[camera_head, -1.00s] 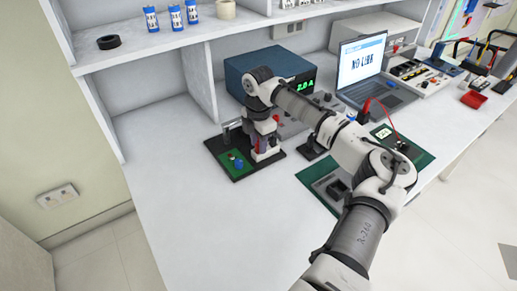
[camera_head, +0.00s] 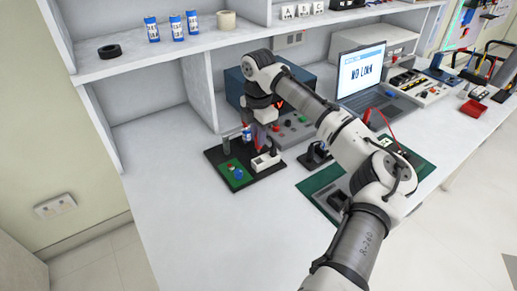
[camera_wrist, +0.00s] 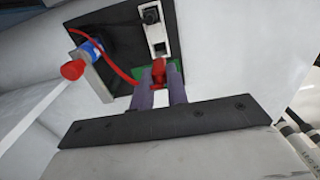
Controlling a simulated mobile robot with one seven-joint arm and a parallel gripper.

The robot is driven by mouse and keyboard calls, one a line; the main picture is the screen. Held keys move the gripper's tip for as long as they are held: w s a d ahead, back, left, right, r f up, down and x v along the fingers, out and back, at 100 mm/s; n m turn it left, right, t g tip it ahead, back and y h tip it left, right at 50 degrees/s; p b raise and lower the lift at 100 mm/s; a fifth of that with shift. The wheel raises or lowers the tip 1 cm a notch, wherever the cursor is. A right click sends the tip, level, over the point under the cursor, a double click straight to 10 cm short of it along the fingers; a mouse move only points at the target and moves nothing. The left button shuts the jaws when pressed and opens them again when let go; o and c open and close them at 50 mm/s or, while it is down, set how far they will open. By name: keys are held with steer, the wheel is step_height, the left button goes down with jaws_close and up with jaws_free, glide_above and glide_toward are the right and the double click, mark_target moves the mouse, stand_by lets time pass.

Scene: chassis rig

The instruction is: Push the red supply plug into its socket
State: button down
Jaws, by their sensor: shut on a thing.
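My gripper (camera_wrist: 161,88) is shut on the red supply plug (camera_wrist: 158,70), which shows between the fingertips in the wrist view. A thin red cable (camera_wrist: 118,70) curves away to the left. The white block (camera_wrist: 157,32) with a black socket-like fitting (camera_wrist: 151,14) lies beyond the plug in that view. In the head view my gripper (camera_head: 267,134) is above and behind the white block (camera_head: 264,162) on the black base plate (camera_head: 268,177). The plug looks apart from the block; its exact height and its front end are unclear.
A green board (camera_head: 228,175) lies left of the block. A grey post (camera_wrist: 103,80) stands beside a blue part (camera_wrist: 88,50) and a red knob-like end (camera_wrist: 72,70). Behind are a blue instrument (camera_head: 233,85) and a laptop (camera_head: 363,72). The front-left table (camera_head: 170,190) is clear.

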step_height(320, 180, up, 13)
steer(key=shift+r, duration=0.2)
steer(key=shift+s+d, duration=0.1)
